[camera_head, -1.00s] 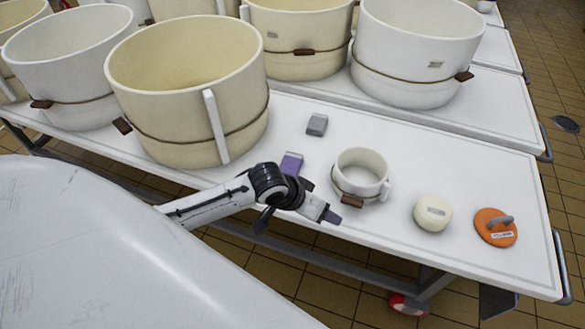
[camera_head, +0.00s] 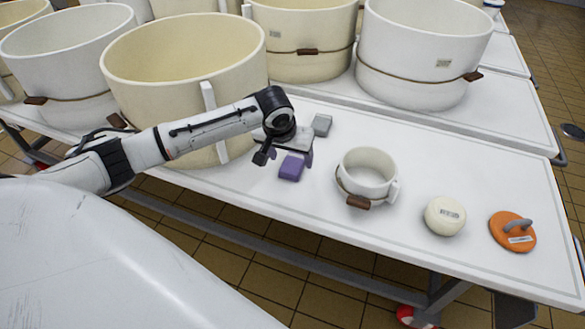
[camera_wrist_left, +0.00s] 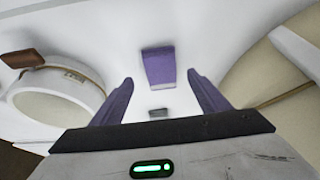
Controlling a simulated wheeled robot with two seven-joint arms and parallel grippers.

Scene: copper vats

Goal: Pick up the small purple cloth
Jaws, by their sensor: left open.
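The small purple cloth (camera_head: 291,168) is a folded block on the white table, between the large cream vat and the small white pot. My left gripper (camera_head: 285,155) is open and empty just above and behind it in the head view, pointing down. In the left wrist view the purple cloth (camera_wrist_left: 158,67) lies ahead of the left gripper (camera_wrist_left: 160,95), roughly midway between the two purple-tipped fingers and apart from them. My right gripper is not in view.
A grey block (camera_head: 322,125) lies close behind the gripper. The large cream vat (camera_head: 185,65) stands close on the left.

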